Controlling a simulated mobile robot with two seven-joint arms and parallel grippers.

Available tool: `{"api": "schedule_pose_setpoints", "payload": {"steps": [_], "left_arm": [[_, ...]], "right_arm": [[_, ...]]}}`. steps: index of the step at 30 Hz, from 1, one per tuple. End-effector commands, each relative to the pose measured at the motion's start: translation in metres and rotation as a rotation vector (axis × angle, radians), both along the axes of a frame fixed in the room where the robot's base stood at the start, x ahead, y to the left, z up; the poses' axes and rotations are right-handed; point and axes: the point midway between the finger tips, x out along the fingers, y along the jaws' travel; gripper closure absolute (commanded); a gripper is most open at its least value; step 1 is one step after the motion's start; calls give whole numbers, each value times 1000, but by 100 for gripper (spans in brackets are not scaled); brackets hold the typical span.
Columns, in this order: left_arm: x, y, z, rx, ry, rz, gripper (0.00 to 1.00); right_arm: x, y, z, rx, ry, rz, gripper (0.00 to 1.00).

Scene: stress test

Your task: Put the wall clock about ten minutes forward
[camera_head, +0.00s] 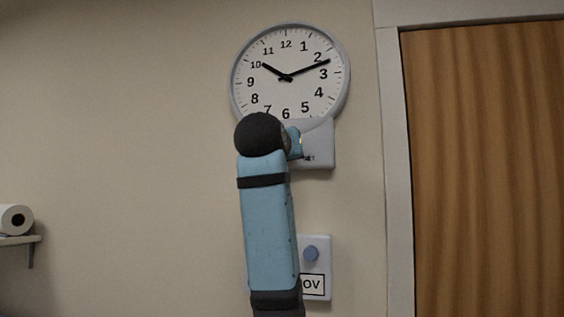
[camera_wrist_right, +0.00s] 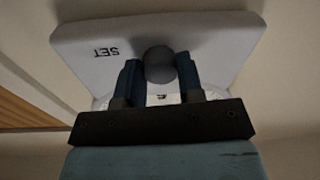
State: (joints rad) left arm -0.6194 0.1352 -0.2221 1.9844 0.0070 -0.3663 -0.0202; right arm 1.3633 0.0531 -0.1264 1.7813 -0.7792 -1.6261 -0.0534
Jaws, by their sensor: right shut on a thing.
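The wall clock (camera_head: 300,98) hangs high on the wall, round with a white face and grey rim. Its short hand points near 10 and its long hand a little past 2. A grey panel (camera_head: 322,150) marked SET sits just under it; in the right wrist view the panel (camera_wrist_right: 215,45) carries a round dark knob (camera_wrist_right: 160,62). My right gripper (camera_wrist_right: 159,72) is shut on this knob, one blue finger on each side. In the head view my right arm hides the knob and the clock's lower left edge. My left gripper is not in view.
A second plate (camera_head: 318,278) with a blue-grey knob (camera_head: 311,254) and a partly hidden label ending in "OV" is lower on the wall, beside my arm. A wooden door (camera_head: 480,170) is at the right. A shelf (camera_head: 20,240) with a paper roll (camera_head: 14,219) is far left.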

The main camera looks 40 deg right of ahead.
Motion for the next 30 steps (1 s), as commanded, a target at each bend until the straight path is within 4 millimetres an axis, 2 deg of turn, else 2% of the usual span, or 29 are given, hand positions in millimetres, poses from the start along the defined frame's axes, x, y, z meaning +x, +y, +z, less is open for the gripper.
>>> {"api": "schedule_pose_setpoints", "payload": {"steps": [1, 15, 30], "left_arm": [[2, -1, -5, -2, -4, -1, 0], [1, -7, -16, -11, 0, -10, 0], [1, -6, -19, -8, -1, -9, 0]], "right_arm": [[1, 2, -5, 33, -31, 3, 89], [2, 1, -3, 281, -320, 2, 89], [2, 1, -3, 376, -434, -1, 89]]}}
